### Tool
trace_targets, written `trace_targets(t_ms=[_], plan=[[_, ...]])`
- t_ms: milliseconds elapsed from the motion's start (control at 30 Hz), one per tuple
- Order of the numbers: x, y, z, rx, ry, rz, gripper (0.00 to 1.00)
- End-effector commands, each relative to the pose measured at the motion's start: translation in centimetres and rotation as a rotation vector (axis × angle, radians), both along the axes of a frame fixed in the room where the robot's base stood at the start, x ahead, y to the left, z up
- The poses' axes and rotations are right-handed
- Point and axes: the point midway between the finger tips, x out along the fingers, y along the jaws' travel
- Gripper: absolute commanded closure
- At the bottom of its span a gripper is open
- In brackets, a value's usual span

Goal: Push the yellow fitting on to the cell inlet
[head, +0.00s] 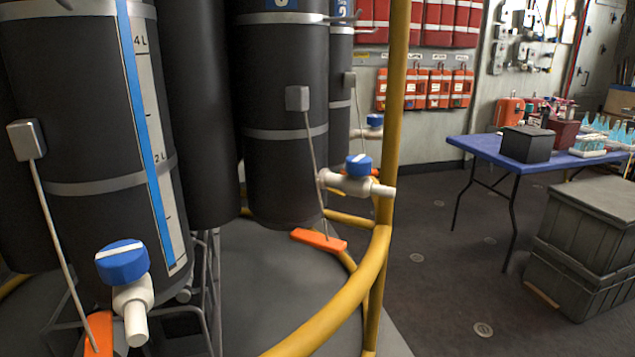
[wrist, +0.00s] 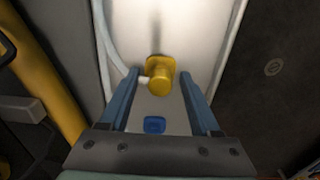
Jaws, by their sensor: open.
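The yellow fitting (wrist: 160,84) shows in the wrist view, a short yellow cylinder with a square yellow flange behind it. It is against a pale panel (wrist: 152,30), and a pale stub joins its left side. My gripper (wrist: 155,92) is open, with one blue finger on each side of the fitting and gaps between. Whether it touches the fitting cannot be told. The fitting and my gripper are not in the head view. I cannot tell which part is the cell inlet.
A blue square piece (wrist: 154,125) is below the fitting. A pale hose (wrist: 108,45) runs at its left. A yellow rail (head: 392,130) rings dark cylinders (head: 285,160) with blue-handled valves (head: 358,166). A blue table (head: 480,148) and grey crates (head: 585,245) stand right; floor between is clear.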

Motion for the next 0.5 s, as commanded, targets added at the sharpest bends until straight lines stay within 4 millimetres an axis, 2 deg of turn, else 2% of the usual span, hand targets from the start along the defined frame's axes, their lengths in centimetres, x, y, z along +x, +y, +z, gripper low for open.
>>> trace_targets(t_ms=[400, 433, 500], plan=[[0.02, 0.01, 0.01, 0.0, -0.001, 0.0, 0.36], [0.01, 0.0, 0.0, 0.0, -0.001, 0.0, 0.38], [0.01, 0.0, 0.0, 0.0, 0.0, 0.0, 0.51]])
